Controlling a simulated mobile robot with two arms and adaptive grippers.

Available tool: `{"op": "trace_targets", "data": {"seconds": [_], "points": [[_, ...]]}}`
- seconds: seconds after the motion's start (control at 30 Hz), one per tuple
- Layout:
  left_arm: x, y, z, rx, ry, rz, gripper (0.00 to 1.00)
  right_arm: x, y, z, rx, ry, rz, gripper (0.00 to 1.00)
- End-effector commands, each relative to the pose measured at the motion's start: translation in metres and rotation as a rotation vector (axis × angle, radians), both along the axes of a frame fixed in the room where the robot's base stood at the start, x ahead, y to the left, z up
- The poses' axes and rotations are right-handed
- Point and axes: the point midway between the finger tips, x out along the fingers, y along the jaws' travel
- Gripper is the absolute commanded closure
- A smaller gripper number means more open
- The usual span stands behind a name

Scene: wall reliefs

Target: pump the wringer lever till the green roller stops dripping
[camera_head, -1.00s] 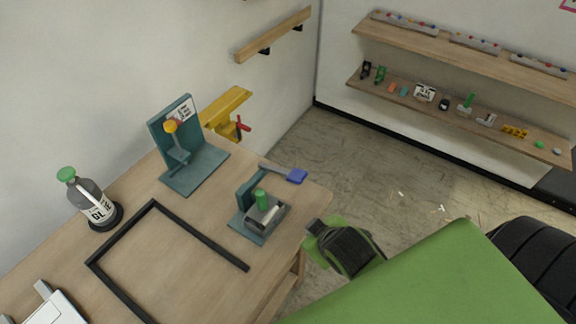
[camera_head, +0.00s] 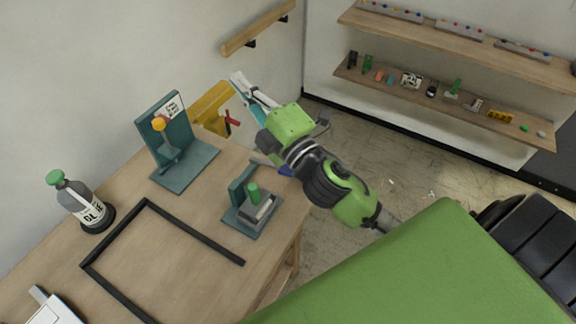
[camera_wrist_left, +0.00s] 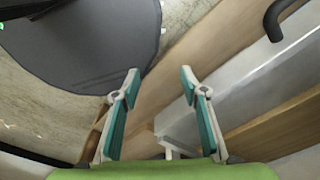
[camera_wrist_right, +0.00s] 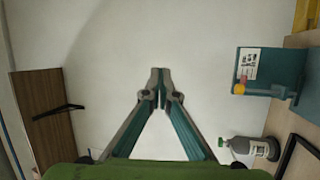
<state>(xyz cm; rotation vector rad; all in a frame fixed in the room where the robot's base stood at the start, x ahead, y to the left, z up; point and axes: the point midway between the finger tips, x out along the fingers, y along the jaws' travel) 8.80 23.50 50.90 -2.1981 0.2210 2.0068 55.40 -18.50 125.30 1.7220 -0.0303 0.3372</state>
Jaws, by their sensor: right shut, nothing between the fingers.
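The wringer is a teal stand (camera_head: 238,190) near the table's right edge, with a grey block (camera_head: 258,208) and a short green roller (camera_head: 254,191). Drips are too small to tell. Its lever ends in a blue paddle (camera_head: 284,171), partly hidden behind my right arm. My right gripper (camera_head: 238,80) is shut and empty, raised beyond the lever toward the wall, apart from the wringer. In the right wrist view its fingertips (camera_wrist_right: 157,76) meet in front of bare wall. My left gripper (camera_wrist_left: 160,76) is open and empty in the left wrist view; the head view does not show it.
A teal panel stand (camera_head: 178,145) with a yellow knob stands at the table's back. A green-capped bottle (camera_head: 82,205) is at left. A black frame (camera_head: 195,232) lies on the table (camera_head: 170,260). A yellow bracket (camera_head: 207,105) with a red handle is near my right gripper.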

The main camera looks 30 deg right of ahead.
Motion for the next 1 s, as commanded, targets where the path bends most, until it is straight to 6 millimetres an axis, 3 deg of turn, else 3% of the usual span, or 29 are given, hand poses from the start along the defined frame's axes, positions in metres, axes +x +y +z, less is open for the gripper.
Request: {"op": "trace_targets", "data": {"seconds": [0.1, 0.2, 0.3, 0.43, 0.6, 0.73, 0.87, 1.0], "points": [[0.0, 0.0, 0.0, 0.0, 0.0, 0.0, 0.6, -0.002, 0.03, 0.033, -0.198, -0.159, 0.092, 1.0], [0.0, 0.0, 0.0, 0.0, 0.0, 0.0, 0.6, -0.009, 0.056, 0.05, -0.371, -0.284, 0.169, 1.0], [0.0, 0.0, 0.0, 0.0, 0.0, 0.0, 0.6, -0.018, 0.082, 0.058, -0.549, -0.4, 0.246, 1.0], [0.0, 0.0, 0.0, 0.0, 0.0, 0.0, 0.6, -0.03, 0.11, 0.054, -0.787, -0.535, 0.346, 1.0], [0.0, 0.0, 0.0, 0.0, 0.0, 0.0, 0.6, -0.043, 0.132, 0.029, -1.108, -0.682, 0.481, 1.0], [0.0, 0.0, 0.0, 0.0, -0.001, 0.0, 0.6, -0.048, 0.134, -0.003, -1.36, -0.763, 0.59, 1.0], [0.001, 0.0, 0.0, 0.0, -0.001, 0.001, 0.6, -0.047, 0.119, -0.038, -1.612, -0.814, 0.704, 1.0], [0.001, 0.0, 0.0, 0.0, -0.001, 0.001, 0.6, -0.041, 0.085, -0.074, -1.88, -0.825, 0.837, 1.0]]}}
